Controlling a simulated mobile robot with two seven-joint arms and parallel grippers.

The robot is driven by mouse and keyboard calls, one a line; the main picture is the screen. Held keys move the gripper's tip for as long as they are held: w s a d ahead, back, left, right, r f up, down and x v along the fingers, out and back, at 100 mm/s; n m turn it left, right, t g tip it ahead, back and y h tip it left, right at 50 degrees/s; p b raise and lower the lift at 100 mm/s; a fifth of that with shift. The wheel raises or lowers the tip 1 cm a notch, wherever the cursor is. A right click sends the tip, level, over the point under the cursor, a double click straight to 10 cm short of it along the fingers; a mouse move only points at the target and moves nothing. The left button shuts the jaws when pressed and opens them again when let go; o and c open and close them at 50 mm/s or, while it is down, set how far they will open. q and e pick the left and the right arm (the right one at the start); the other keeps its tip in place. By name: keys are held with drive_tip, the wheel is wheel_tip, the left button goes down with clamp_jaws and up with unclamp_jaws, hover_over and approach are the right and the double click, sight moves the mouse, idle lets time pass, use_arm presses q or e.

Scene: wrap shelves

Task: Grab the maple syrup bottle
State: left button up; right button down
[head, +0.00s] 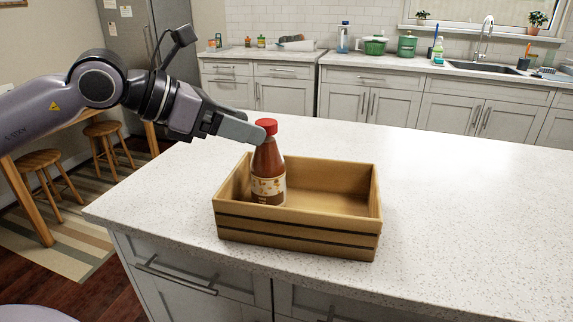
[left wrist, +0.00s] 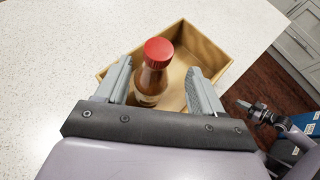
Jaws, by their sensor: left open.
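The maple syrup bottle (head: 267,168), brown with a red cap and a pale label, stands upright inside a wooden crate (head: 300,232), towards its left end. My left gripper (head: 258,132) is at the height of the bottle's cap, at its left in the head view. In the left wrist view the bottle (left wrist: 153,75) shows between the two open fingers of the left gripper (left wrist: 160,82), closer to the left finger. I cannot tell whether a finger touches it. The crate (left wrist: 205,45) lies beyond the fingers. My right gripper is not seen in the head view.
The crate stands on a speckled white counter (head: 460,220), near its front edge. The rest of the crate is empty, and the counter to the right is clear. Wooden stools (head: 105,130) stand on the floor at the left. A back counter with a sink (head: 485,68) is far off.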

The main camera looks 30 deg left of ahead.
sight(274, 137)
use_arm(q)
drive_tip(key=shift+p+x, duration=0.7)
drive_tip(key=shift+x, duration=0.9)
drive_tip(key=shift+p+x, duration=0.5)
drive_tip(key=shift+x, duration=1.6)
drive_tip(key=shift+w+a, duration=0.1)
drive_tip(key=shift+a, duration=0.1)
drive_tip(key=shift+c, duration=0.4)
clamp_jaws()
drive_tip(key=shift+r, duration=0.1)
